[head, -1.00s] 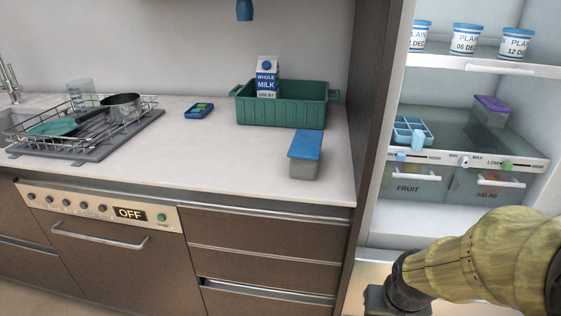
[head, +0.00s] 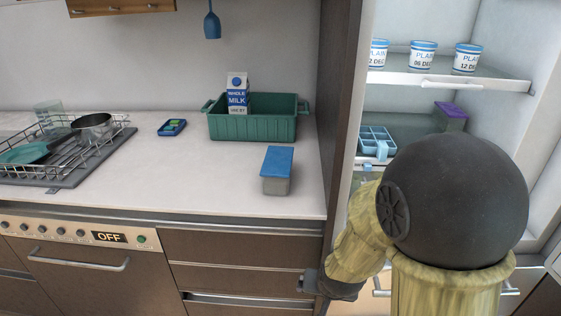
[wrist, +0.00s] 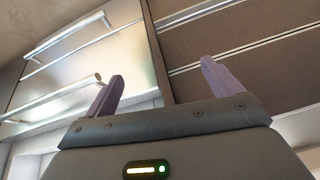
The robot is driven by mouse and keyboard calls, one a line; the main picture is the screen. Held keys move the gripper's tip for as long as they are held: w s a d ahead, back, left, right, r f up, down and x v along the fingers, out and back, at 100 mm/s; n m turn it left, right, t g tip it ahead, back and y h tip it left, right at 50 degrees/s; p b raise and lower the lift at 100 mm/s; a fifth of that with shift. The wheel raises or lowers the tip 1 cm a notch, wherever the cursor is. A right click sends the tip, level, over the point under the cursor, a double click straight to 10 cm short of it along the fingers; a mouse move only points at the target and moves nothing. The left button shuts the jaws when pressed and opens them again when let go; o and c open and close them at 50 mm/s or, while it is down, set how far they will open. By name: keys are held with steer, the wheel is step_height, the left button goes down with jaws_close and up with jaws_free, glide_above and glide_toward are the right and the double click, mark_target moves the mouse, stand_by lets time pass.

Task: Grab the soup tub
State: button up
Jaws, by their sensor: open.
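No label reading soup is legible. A grey tub with a blue lid (head: 277,171) stands upright on the counter, near its right end. A smaller tub with a purple lid (head: 451,117) stands inside the fridge. I cannot tell which is the soup tub. My gripper (head: 308,282) is low in front of the drawers, below the counter edge and well apart from both tubs. In the wrist view my gripper (wrist: 163,82) shows two purple fingers spread wide with nothing between them. Neither tub shows in the wrist view.
A green crate (head: 252,127) with a milk carton (head: 237,93) stands behind the blue-lidded tub. A dish rack (head: 60,150) is at the left. A tall panel (head: 338,120) separates counter and fridge. Labelled pots (head: 423,54) line the fridge shelf. The counter's middle front is clear.

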steer(key=w+a+r+t+p, duration=0.2)
steer(key=a+p, duration=0.1)
steer(key=t+h+p, duration=0.2)
steer(key=t+p, duration=0.9)
steer(key=p, duration=0.2)
glide_toward(277, 182)
steer(key=s, duration=0.3)
steer(key=shift+r+n, duration=0.1)
steer(key=shift+n, duration=0.3)
steer(key=shift+w+b, duration=0.1)
steer(key=shift+b, duration=0.5)
steer(key=w+b, duration=0.1)
steer(key=w, duration=0.3)
steer(key=w+b, duration=0.2)
steer(key=w, duration=0.1)
steer(key=w+d+b, duration=0.1)
steer(key=w+b, duration=0.1)
steer(key=w, duration=0.2)
steer(key=shift+w, duration=0.5)
